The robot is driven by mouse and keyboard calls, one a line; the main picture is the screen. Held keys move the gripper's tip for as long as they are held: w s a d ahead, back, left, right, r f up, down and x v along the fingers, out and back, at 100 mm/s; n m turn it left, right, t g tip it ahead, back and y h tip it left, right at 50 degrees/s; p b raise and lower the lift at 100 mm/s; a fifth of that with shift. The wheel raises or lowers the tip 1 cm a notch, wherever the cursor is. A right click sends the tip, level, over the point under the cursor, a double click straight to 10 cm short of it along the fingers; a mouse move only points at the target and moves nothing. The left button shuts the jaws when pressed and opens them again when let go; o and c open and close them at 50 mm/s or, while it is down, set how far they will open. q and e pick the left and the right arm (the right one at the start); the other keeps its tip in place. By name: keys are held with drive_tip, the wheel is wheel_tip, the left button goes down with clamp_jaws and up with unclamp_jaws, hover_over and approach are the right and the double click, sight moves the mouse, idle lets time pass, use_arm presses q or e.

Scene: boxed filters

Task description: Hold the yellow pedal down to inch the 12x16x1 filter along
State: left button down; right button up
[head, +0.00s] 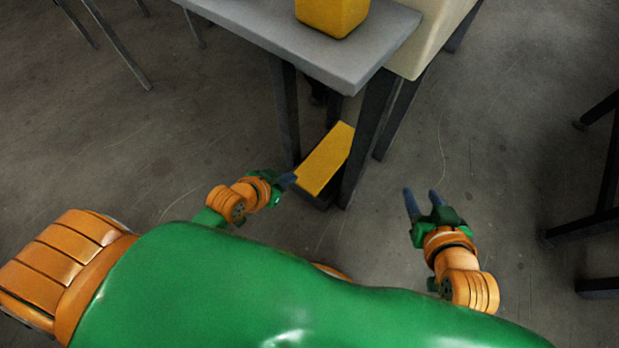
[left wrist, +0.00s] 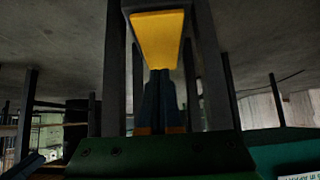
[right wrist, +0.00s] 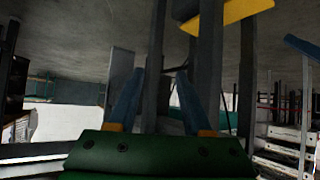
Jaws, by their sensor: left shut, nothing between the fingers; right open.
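The yellow pedal (head: 326,158) sits low between the dark legs of a grey-topped table in the head view. It also shows ahead of the fingers in the left wrist view (left wrist: 158,38) and at the top of the right wrist view (right wrist: 228,12). My left gripper (head: 290,180) is shut and empty, its fingertips at the pedal's near left edge; I cannot tell whether they touch it. My right gripper (head: 422,192) is open and empty, to the right of the pedal and apart from it. No filter can be made out.
A grey tabletop (head: 350,62) overhangs the pedal, with a yellow block-shaped object (head: 332,14) on it and a cream housing (head: 432,40) beside it. Dark table legs (head: 368,140) flank the pedal. More dark frame legs (head: 590,225) stand at the right. Floor between is clear.

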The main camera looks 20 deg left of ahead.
drive_tip(key=shift+s+r, duration=0.15)
drive_tip(key=shift+r, duration=0.05)
